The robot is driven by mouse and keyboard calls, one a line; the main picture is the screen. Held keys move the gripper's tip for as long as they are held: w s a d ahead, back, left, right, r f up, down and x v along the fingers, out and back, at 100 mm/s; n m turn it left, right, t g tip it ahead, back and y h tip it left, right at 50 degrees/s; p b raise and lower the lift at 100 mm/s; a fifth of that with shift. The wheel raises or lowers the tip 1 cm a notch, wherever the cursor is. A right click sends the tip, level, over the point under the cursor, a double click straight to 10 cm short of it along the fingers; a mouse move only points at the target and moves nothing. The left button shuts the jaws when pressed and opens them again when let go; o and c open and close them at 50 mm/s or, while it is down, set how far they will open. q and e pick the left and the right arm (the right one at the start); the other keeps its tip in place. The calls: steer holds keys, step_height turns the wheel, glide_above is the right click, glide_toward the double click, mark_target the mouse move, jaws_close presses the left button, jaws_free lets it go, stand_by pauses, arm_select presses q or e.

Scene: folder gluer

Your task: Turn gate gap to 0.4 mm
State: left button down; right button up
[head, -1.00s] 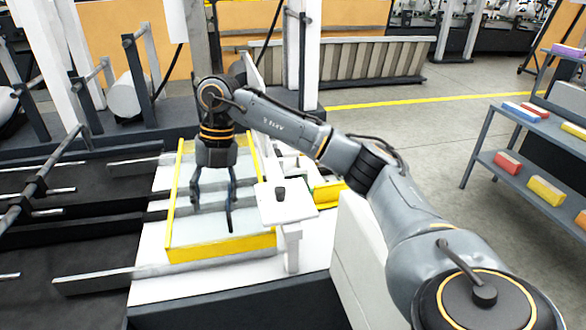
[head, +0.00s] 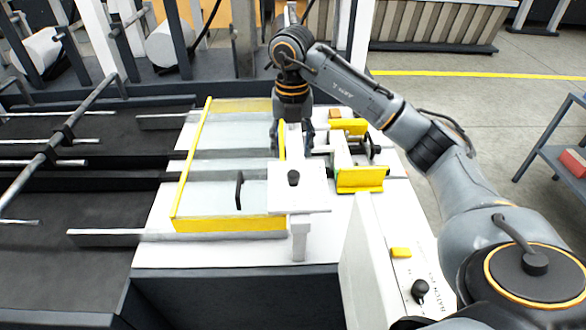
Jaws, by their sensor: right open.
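My right gripper (head: 291,142) is open and points down, its fingers on either side of a white upright behind a white plate (head: 312,197). I cannot tell whether it touches anything. A small black knob (head: 293,178) stands on the white plate, in front of the gripper. To the right, a dark round handwheel (head: 374,147) sits beside yellow blocks (head: 361,179). I see no readable gap scale, and no label shows which control sets the gate gap. My left gripper is out of view.
A clear guard with a yellow frame (head: 228,224) and a black handle (head: 239,190) lies left of the gripper. A panel with a black knob (head: 420,290) and a yellow button (head: 401,253) stands at front right. Shelving (head: 560,150) is far right.

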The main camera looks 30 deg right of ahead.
mark_target(294, 173)
step_height(294, 173, down, 6)
steer(key=shift+s+d+r+p, duration=0.1)
steer(key=shift+r+p, duration=0.1)
steer(key=shift+p, duration=0.55)
steer(key=shift+f, duration=0.35)
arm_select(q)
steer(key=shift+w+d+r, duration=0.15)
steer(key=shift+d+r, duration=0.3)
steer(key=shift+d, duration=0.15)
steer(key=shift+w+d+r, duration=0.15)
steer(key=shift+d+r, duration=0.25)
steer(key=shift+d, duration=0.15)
arm_select(e)
steer(key=shift+f, duration=0.5)
steer(key=shift+c, duration=0.4)
jaws_close()
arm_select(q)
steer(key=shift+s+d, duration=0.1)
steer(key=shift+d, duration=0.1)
